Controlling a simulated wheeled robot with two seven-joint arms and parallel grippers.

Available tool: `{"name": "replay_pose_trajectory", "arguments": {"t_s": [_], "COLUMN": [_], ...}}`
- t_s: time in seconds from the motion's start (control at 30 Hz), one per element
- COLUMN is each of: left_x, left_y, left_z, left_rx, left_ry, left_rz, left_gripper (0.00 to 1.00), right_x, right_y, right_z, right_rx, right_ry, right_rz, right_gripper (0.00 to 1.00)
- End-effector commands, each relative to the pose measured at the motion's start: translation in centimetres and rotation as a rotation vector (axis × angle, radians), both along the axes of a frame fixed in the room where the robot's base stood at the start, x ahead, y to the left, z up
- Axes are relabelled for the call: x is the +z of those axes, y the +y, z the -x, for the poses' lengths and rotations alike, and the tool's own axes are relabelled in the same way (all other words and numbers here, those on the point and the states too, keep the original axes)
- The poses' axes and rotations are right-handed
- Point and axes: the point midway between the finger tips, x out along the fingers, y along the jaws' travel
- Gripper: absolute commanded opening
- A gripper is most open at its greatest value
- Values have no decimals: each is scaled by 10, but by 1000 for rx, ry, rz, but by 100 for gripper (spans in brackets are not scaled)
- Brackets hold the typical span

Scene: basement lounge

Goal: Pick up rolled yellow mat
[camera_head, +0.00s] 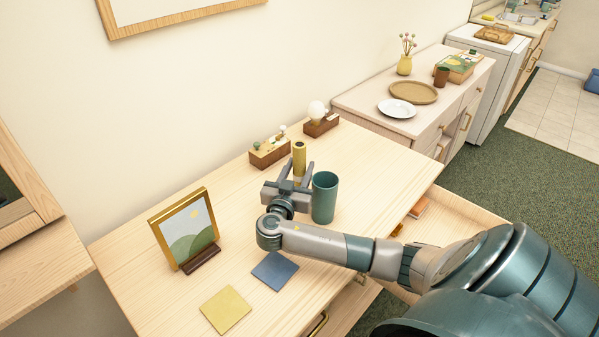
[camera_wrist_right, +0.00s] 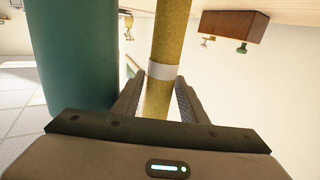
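The rolled yellow mat (camera_head: 299,158) stands upright on the wooden table, with a pale band around it. My right gripper (camera_head: 297,168) is at the mat with its fingers spread. In the right wrist view, the mat (camera_wrist_right: 160,100) rises between the two fingers (camera_wrist_right: 160,92), one on each side. The fingers look open and do not clearly press on it. The mat's lower part is hidden by the gripper in the head view. My left gripper is not in view.
A teal cup (camera_head: 324,198) stands close beside the gripper. Two wooden blocks with ornaments (camera_head: 268,153) (camera_head: 321,124) sit near the wall. A picture frame (camera_head: 185,230), a yellow square (camera_head: 226,309) and a blue square (camera_head: 275,270) are on the near table. A drawer (camera_head: 460,208) stands open.

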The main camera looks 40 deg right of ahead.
Motion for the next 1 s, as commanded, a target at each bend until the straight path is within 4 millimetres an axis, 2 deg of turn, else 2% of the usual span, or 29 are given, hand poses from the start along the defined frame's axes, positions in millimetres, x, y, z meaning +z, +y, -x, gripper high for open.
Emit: {"name": "replay_pose_trajectory", "arguments": {"t_s": [0.2,0.27,0.33,0.37,0.43,0.47,0.77,1.0], "left_x": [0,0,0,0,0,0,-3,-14], "left_y": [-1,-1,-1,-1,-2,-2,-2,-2], "left_z": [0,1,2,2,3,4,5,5], "left_rx": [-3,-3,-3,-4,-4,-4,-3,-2], "left_ry": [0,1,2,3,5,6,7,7], "left_rz": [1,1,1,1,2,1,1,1], "left_gripper": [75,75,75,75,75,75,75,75], "right_x": [0,0,0,0,0,0,3,25], "right_y": [0,0,0,0,0,0,1,1], "right_z": [0,0,0,0,0,0,0,0], "right_rx": [0,0,0,0,0,0,0,0], "right_ry": [0,0,0,0,0,0,-2,-6], "right_rz": [0,0,0,0,0,0,-1,-4], "right_gripper": [39,27,10,5,5,2,2,2]}}
